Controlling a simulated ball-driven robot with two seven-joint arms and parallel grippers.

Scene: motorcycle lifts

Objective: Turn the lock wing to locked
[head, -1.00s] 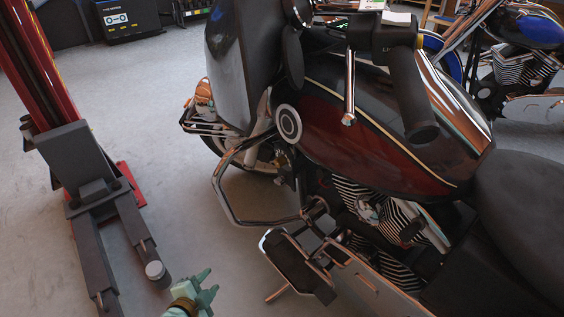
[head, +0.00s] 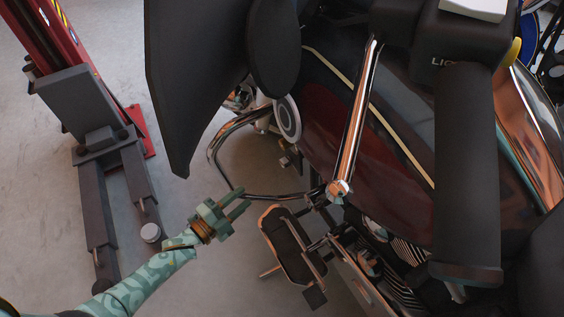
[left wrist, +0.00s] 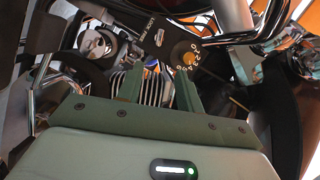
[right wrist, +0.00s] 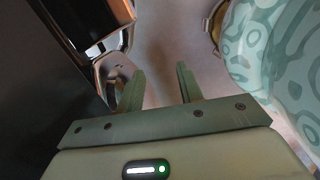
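My left gripper (head: 226,207) is in the head view, beside the chrome crash bar and above the footboard. In the left wrist view its green fingers (left wrist: 158,78) stand apart with nothing between them. Beyond them is a dark plate (left wrist: 155,38) with small lettering I cannot fully read, and a brassy numbered dial (left wrist: 187,56). I cannot tell for certain which part is the lock wing. My right gripper (right wrist: 159,72) shows in the right wrist view, open and empty, over floor.
The motorcycle's dark red tank (head: 335,140), black grip (head: 467,170) and chrome lever (head: 357,120) fill the right. A crash bar (head: 215,160) and footboard (head: 290,250) lie near my left gripper. A red lift post (head: 60,45) stands left.

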